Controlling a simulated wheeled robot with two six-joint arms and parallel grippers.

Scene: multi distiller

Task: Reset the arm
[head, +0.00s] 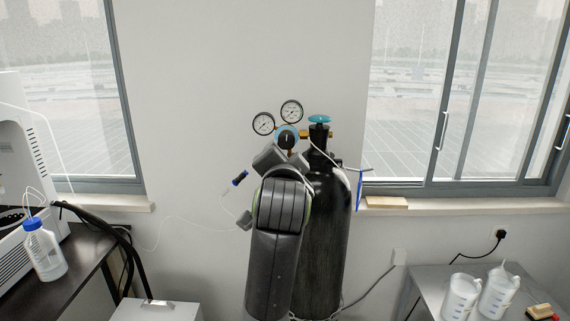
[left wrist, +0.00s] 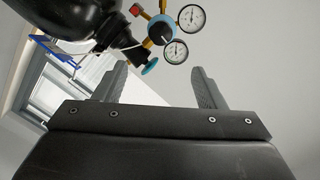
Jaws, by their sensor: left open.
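My left gripper (left wrist: 158,85) is open in the left wrist view, with nothing between its two fingers. In the head view my grey arm rises from the bottom centre in front of the black gas cylinder (head: 330,240) and covers its left side. The gripper fingers are not clear there. The cylinder's teal valve wheel (head: 319,119), regulator (head: 287,137) and two round gauges (head: 263,124) show above the arm. In the left wrist view, tilted, the cylinder (left wrist: 75,22) and gauges (left wrist: 191,17) lie beyond the fingers, apparently apart from them. My right gripper is not in view.
A blue-capped bottle (head: 45,255) stands on the dark bench at left, beside a white machine (head: 14,170). Two white jugs (head: 460,298) stand on the grey table at lower right.

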